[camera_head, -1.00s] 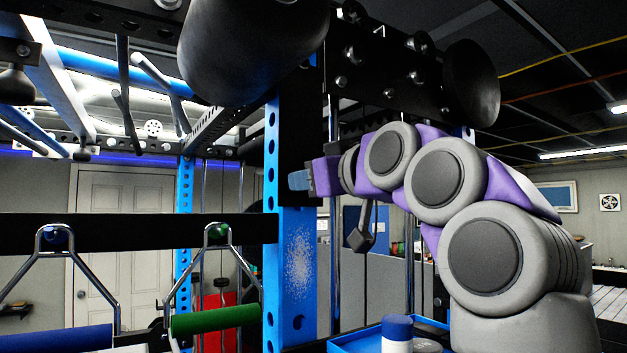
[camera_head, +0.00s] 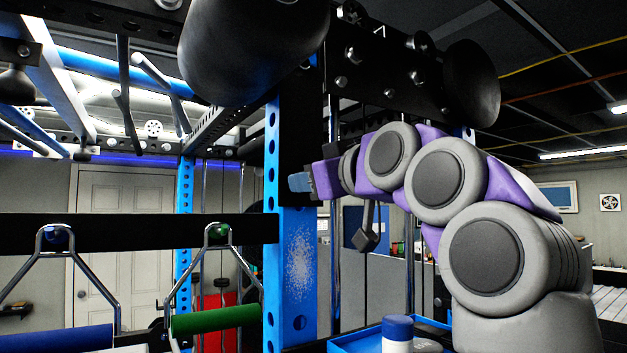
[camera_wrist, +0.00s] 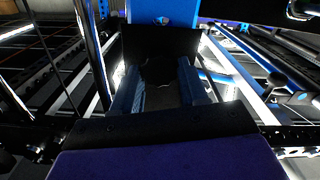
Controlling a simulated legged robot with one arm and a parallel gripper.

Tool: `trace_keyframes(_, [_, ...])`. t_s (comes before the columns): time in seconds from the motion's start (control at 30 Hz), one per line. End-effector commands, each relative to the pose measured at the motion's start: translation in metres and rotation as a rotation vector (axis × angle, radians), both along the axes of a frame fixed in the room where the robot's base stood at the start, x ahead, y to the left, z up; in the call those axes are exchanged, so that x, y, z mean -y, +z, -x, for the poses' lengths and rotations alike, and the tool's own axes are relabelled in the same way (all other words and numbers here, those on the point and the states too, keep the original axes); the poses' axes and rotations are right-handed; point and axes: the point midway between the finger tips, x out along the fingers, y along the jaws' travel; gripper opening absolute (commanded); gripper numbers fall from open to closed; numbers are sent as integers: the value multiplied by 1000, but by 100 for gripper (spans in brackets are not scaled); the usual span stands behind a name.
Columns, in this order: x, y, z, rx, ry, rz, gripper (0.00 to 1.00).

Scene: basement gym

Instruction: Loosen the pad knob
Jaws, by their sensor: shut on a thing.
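My gripper (camera_head: 300,182) is level with the upper part of the blue upright (camera_head: 291,260), against the black bracket (camera_head: 298,130) on it. In the wrist view my gripper (camera_wrist: 158,88) has its two blue-grey fingers on either side of a dark, scalloped knob (camera_wrist: 158,72), and it is shut on this knob. The knob sits in front of a black plate (camera_wrist: 160,42) on the blue upright. In the head view the knob is hidden by the fingers or too dark to make out. A large black roller pad (camera_head: 250,50) is above and left of my gripper.
A black beam with bolts (camera_head: 400,70) and a black round end (camera_head: 470,85) is above my arm. A black hanging piece (camera_head: 366,238) is below my wrist. A blue tray (camera_head: 352,340) holds a white bottle with a blue cap (camera_head: 397,335). Handles (camera_head: 215,318) hang at lower left.

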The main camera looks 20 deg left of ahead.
Motion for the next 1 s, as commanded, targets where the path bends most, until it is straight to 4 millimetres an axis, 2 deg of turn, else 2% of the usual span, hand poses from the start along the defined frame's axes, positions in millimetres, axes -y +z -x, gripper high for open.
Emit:
trace_keyframes(0.93, [-1,-4,-2,7,1,18,13])
trace_keyframes(0.97, [-1,-4,-2,7,1,18,46])
trace_keyframes(1.0, [-1,-3,-2,7,1,18,50])
